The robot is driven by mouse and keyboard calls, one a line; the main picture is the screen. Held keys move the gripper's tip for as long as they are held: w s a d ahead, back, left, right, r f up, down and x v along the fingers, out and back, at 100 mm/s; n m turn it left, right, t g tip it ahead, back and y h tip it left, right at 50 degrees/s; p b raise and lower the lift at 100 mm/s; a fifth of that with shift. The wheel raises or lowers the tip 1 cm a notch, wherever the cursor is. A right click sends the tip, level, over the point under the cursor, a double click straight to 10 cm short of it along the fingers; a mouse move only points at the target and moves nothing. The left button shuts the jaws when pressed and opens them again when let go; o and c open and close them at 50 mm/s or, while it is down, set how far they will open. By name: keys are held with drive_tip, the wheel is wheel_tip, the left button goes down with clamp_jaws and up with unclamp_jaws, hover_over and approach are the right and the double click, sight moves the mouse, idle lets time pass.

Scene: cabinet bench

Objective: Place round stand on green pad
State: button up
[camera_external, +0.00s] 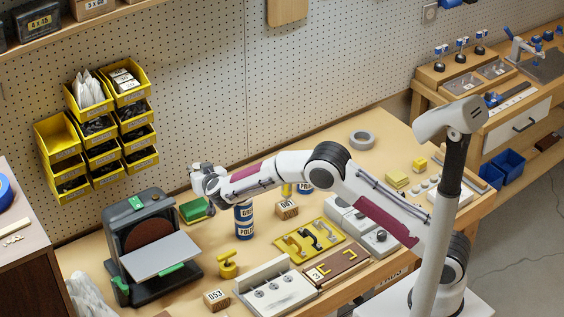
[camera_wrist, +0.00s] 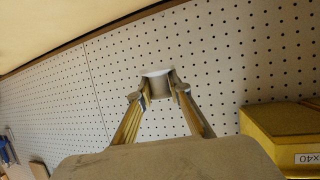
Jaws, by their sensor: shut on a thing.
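My gripper (camera_external: 198,174) is raised over the back left of the bench, near the pegboard. In the wrist view its fingers (camera_wrist: 159,88) are shut on a small round grey piece with a pale face (camera_wrist: 158,74), which looks like the round stand. In the external view this piece is too small to make out clearly. A green pad-like block (camera_external: 194,209) lies on the bench just below my gripper, left of a blue-and-white can (camera_external: 243,220). The held piece is well above it and apart from it.
A sanding machine (camera_external: 151,245) stands front left of the green block. Yellow bins (camera_external: 58,138) hang on the pegboard behind, one (camera_wrist: 275,135) close in the wrist view. A yellow clamp-like piece (camera_external: 228,264), a wooden block (camera_external: 287,208) and several fixtures stand to the right.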

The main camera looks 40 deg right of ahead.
drive_tip(key=shift+w+a+f+n+y, duration=0.15)
drive_tip(key=shift+a+n+y, duration=0.35)
drive_tip(key=shift+a, duration=0.35)
drive_tip(key=shift+s+a+f+n+y, duration=0.1)
drive_tip(key=shift+a+f+n+y, duration=0.1)
drive_tip(key=shift+a+n+y, duration=0.45)
drive_tip(key=shift+w+a+f+n+y, duration=0.15)
drive_tip(key=shift+a+y, duration=0.2)
drive_tip(key=shift+a, duration=0.7)
hover_over(187, 210)
drive_tip(key=shift+w+f, duration=0.1)
drive_tip(key=shift+f, duration=3.05)
drive_tip(key=shift+f, duration=1.85)
drive_tip(key=shift+f, duration=0.15)
drive_tip(key=o, duration=0.8)
